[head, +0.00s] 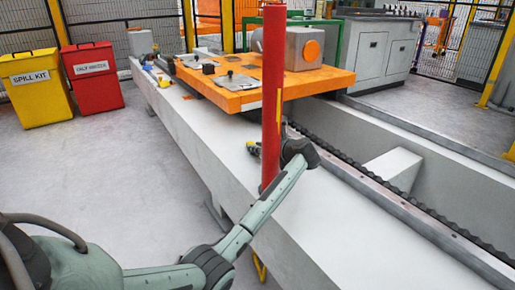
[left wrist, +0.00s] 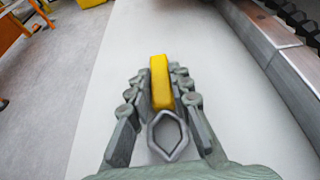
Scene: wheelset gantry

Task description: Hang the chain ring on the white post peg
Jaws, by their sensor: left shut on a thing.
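My left gripper (head: 256,150) is above the pale beam top, partly hidden behind the red post (head: 272,70). In the left wrist view, its fingers (left wrist: 160,85) are shut on a yellow bar (left wrist: 160,84). A grey pointed-oval ring (left wrist: 168,134) shows at the bar's near end, between the fingers; it looks like the chain ring. Whether ring and bar are joined is unclear. In the head view the held piece is too small to make out. I cannot pick out a white post peg in either view. My right gripper is not in view.
The long white beam (head: 180,108) carries an orange plate (head: 240,98) with a grey motor block (head: 290,48). A toothed rack and metal rail (head: 400,205) run along the right. Yellow (head: 37,88) and red (head: 91,80) bins stand at left. The left floor is clear.

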